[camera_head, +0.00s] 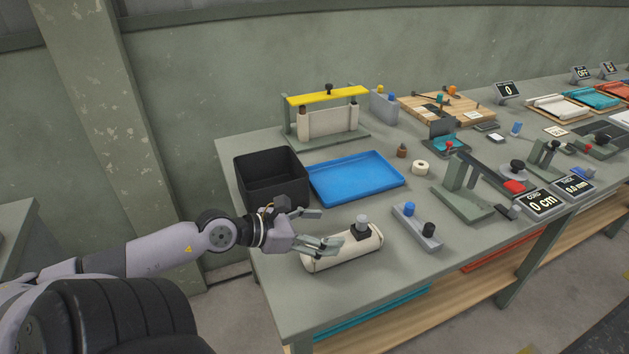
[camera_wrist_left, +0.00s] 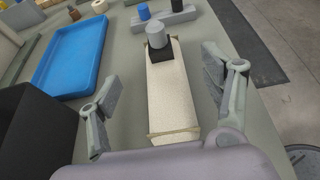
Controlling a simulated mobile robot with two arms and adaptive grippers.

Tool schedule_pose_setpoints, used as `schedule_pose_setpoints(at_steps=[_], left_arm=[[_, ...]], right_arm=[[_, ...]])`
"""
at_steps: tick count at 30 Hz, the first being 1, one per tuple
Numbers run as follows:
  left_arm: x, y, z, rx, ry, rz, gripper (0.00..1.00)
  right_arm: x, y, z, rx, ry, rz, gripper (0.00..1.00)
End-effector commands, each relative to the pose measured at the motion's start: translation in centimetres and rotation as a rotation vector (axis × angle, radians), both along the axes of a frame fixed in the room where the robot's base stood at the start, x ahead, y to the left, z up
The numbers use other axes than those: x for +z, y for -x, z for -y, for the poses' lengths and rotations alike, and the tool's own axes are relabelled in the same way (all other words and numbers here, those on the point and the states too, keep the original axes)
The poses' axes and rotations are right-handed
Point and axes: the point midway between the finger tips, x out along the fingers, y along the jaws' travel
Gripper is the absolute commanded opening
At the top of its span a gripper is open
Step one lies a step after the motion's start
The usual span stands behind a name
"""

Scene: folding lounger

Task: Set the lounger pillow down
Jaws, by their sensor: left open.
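The lounger pillow (camera_head: 346,250) is a cream roll with a dark block and grey knob on top. It lies on the bench near the front left edge. In the left wrist view the pillow (camera_wrist_left: 170,95) lies between the spread fingers, with clear gaps on both sides. My left gripper (camera_head: 324,228) is open at the pillow's left end. In the left wrist view the open gripper (camera_wrist_left: 166,110) has one finger on each side of the pillow. The pillow's near end is partly hidden by my gripper body. My right gripper is not in view.
A black bin (camera_head: 270,178) and a blue tray (camera_head: 356,178) stand behind the pillow. A grey block with blue and black knobs (camera_head: 416,228) is to its right. The bench (camera_head: 350,308) has a narrow free strip along its front edge.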

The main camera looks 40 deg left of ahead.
Motion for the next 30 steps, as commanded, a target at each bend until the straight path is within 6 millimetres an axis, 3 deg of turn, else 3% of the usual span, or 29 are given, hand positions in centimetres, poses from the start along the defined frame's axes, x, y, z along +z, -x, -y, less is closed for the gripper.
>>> schedule_pose_setpoints(at_steps=[7,30], left_arm=[[0.6,1.5,-0.6,0.002,0.001,-0.001,0.73],[0.7,1.5,-0.7,0.001,0.0,0.0,0.73]], right_arm=[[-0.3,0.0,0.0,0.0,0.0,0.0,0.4],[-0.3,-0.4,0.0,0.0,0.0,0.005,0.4]])
